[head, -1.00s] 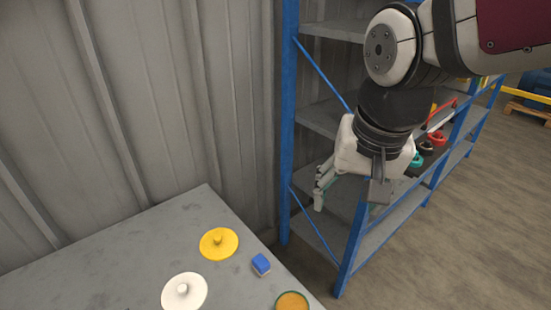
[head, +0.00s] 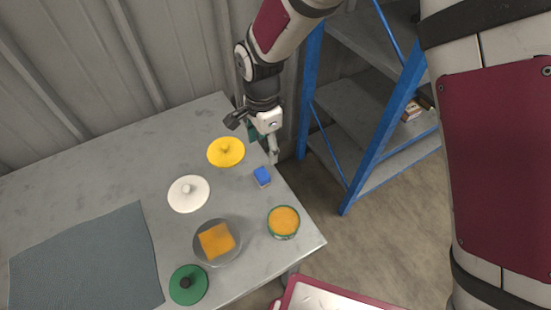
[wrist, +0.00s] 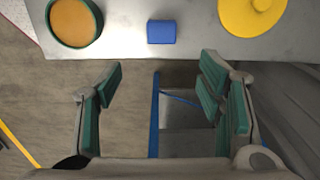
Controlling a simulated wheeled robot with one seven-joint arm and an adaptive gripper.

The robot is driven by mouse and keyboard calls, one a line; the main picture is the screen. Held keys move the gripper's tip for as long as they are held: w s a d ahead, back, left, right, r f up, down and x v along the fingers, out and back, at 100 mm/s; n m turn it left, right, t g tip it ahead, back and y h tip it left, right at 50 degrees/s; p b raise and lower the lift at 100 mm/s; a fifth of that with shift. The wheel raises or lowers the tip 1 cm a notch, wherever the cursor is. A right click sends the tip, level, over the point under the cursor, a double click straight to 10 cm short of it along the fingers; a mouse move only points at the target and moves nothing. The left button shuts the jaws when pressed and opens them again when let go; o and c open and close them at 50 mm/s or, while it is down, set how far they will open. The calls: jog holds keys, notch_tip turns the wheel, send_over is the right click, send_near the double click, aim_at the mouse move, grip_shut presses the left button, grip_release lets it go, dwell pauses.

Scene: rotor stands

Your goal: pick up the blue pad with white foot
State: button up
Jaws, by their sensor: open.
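The blue pad (head: 262,176) is a small block lying on the grey table near its right edge. A thin pale edge shows along its underside in the head view. It also shows in the wrist view (wrist: 161,32), at the top middle, on the table near its edge. My gripper (head: 262,146) hangs above and behind the pad, near the table's back right corner. In the wrist view its green-padded fingers (wrist: 160,100) are wide apart with nothing between them, and the pad lies beyond them.
A yellow knobbed disc (head: 226,152) lies left of the pad and an orange-topped round tin (head: 284,222) in front. A white disc (head: 188,194), glass dish (head: 233,254), green disc (head: 188,285) and grey mat (head: 85,262) are farther left. A blue-framed shelf (head: 378,135) stands right.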

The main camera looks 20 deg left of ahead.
aim_at(264, 172)
notch_tip(264, 172, down, 8)
jog(key=shift+r, duration=0.1)
jog(key=shift+s+a+f+p, duration=0.1)
jog(key=shift+a+f+p, duration=0.05)
jog(key=shift+f, duration=1.35)
jog(key=shift+a+f+p, duration=0.1)
jog(key=shift+f+p, duration=0.05)
jog(key=shift+f, duration=1.35)
jog(key=c, duration=1.3)
jog(key=shift+c, duration=0.2)
notch_tip(264, 172, up, 10)
jog(key=shift+r, duration=0.1)
